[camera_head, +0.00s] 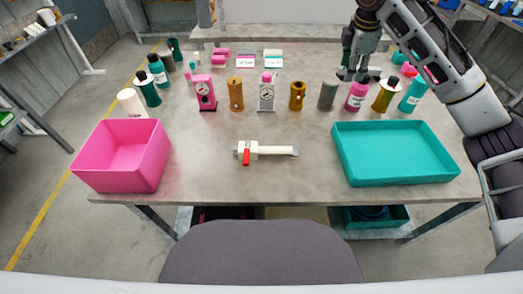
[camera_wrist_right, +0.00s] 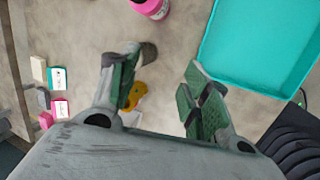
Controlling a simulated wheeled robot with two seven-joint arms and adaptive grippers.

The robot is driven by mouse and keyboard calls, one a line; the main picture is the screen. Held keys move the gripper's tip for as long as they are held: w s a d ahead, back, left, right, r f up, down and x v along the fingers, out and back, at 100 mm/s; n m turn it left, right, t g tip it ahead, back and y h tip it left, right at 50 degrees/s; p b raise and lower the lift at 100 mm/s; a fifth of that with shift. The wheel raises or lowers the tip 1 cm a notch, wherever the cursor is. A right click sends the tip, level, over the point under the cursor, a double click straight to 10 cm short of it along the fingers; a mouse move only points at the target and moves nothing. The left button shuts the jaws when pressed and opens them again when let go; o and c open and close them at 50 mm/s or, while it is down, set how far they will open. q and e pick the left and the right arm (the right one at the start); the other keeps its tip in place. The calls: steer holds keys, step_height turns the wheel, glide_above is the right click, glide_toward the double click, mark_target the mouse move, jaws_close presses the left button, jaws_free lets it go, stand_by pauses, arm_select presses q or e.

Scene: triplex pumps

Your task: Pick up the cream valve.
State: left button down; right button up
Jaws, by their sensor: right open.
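The cream valve (camera_head: 272,150) lies on its side on the bare middle of the table, near the front edge. It has a cream pipe body and a red handle (camera_head: 246,157) at its left end. My right gripper (camera_head: 356,77) is at the back right of the table, well behind and to the right of the valve. Its fingers are apart with nothing held between them, as the right wrist view (camera_wrist_right: 160,95) also shows. The valve is not seen in the right wrist view. My left gripper is in neither view.
A pink bin (camera_head: 125,155) stands at the left and a teal tray (camera_head: 395,153) at the right. A row of bottles, cylinders and gauges, with a pink bottle (camera_head: 356,96), crosses the table behind the valve. The table around the valve is clear.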

steer(key=s+a+f+g+y, duration=0.1)
steer(key=s+a+f, duration=0.15)
steer(key=a, duration=0.35)
steer(key=s+a+f, duration=0.1)
steer(key=s+a, duration=0.2)
steer(key=a, duration=0.4)
steer(key=g, duration=0.2)
glide_above(274, 148)
step_height(274, 148, down, 4)
steer(key=shift+d+n+y, duration=0.1)
steer(key=shift+n+y, duration=0.2)
steer(key=shift+y, duration=0.1)
steer(key=shift+f, duration=0.1)
steer(key=shift+f, duration=3.25)
steer(key=shift+f, duration=2.65)
jaws_close()
